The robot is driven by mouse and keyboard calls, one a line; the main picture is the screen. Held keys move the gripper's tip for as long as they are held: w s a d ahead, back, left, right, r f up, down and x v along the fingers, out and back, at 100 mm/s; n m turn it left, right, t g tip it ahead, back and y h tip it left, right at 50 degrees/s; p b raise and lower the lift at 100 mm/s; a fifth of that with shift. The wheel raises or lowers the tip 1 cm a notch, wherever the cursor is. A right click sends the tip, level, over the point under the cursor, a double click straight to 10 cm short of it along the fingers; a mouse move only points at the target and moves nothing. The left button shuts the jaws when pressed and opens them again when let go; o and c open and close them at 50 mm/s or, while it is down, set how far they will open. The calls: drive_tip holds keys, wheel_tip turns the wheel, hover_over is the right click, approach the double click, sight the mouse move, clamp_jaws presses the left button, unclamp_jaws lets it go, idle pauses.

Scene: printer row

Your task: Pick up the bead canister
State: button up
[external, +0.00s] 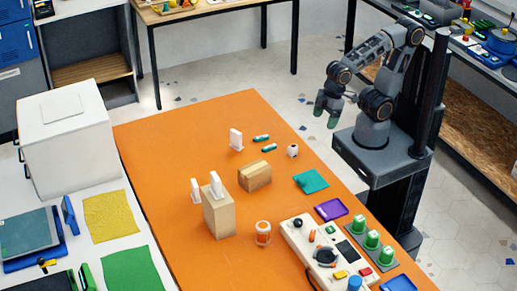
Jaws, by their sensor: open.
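What looks like the bead canister (263,233) is a small, clear-looking cylinder with a pale top and an orange tint. It stands upright on the orange table (190,150), right of a tall tan box and left of a white control panel. Its contents are too small to make out. My gripper (327,110) hangs in the air past the table's right edge, with green-tipped fingers pointing down. It is open and looks empty, well apart from the canister.
The tall tan box (219,212) bears a white upright piece. A low cardboard box (254,176), teal cylinders (265,143), a small white item (292,151) and a teal cloth (311,181) lie farther back. The control panel (325,252) and a purple tray (331,209) crowd the right side.

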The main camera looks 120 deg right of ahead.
drive_tip(key=w+a+f+m+g+y, duration=0.1)
drive_tip(key=w+a+f+g+y, duration=0.1)
drive_tip(key=a+f, duration=0.2)
drive_tip(key=m+t+y, duration=0.7)
drive_tip(key=m+t, duration=0.2)
drive_tip(key=m, duration=1.8)
hover_over(265, 222)
drive_tip(key=s+d, duration=0.8)
drive_tip(key=s, duration=0.2)
wheel_tip(265, 222, down, 4)
drive_tip(key=shift+h, duration=0.3)
drive_tip(key=x, duration=0.8)
drive_tip(key=shift+w, duration=0.3)
drive_tip(key=shift+p+x, duration=1)
drive_tip(key=shift+x, duration=1.8)
drive_tip(key=shift+w+r, duration=0.1)
drive_tip(key=shift+c, duration=0.2)
drive_tip(key=c, duration=1)
